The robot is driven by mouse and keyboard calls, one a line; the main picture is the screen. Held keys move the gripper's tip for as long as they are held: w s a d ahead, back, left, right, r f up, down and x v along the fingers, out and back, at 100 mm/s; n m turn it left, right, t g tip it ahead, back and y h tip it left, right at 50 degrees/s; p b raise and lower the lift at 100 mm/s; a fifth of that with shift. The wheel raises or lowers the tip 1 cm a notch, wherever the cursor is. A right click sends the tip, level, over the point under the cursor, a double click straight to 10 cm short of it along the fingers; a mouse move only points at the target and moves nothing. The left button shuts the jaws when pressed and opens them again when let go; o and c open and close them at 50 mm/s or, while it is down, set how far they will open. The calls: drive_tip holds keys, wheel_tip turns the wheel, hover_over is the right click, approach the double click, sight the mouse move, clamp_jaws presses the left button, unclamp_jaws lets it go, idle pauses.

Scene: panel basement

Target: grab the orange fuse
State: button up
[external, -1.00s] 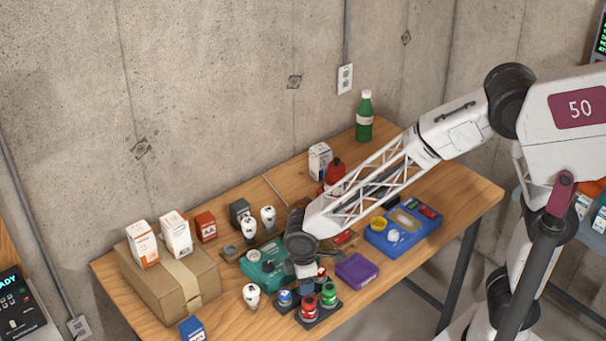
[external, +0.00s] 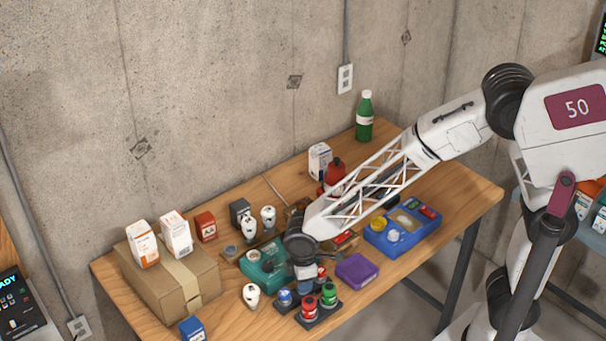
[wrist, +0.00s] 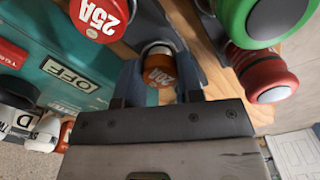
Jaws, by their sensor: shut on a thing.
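The orange fuse (wrist: 159,68), its end printed 20A, sits between the two fingers of my gripper (wrist: 160,80) in the wrist view. The fingers are closed on its sides. In the external view my gripper (external: 306,278) points down over the front of the table, among the fuses beside the teal box. The arm end and neighbouring fuses hide the orange fuse there. I cannot tell whether it is clear of what it stands on.
A red 25A fuse (wrist: 98,16) is close on the left, with the teal box (wrist: 65,75) marked OFF. A green fuse (wrist: 262,16) and another red fuse (wrist: 265,75) are close on the right. A purple box (external: 357,270) lies right of my gripper.

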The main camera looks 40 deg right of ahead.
drive_tip(key=shift+r, duration=0.15)
drive_tip(key=shift+r, duration=4.9)
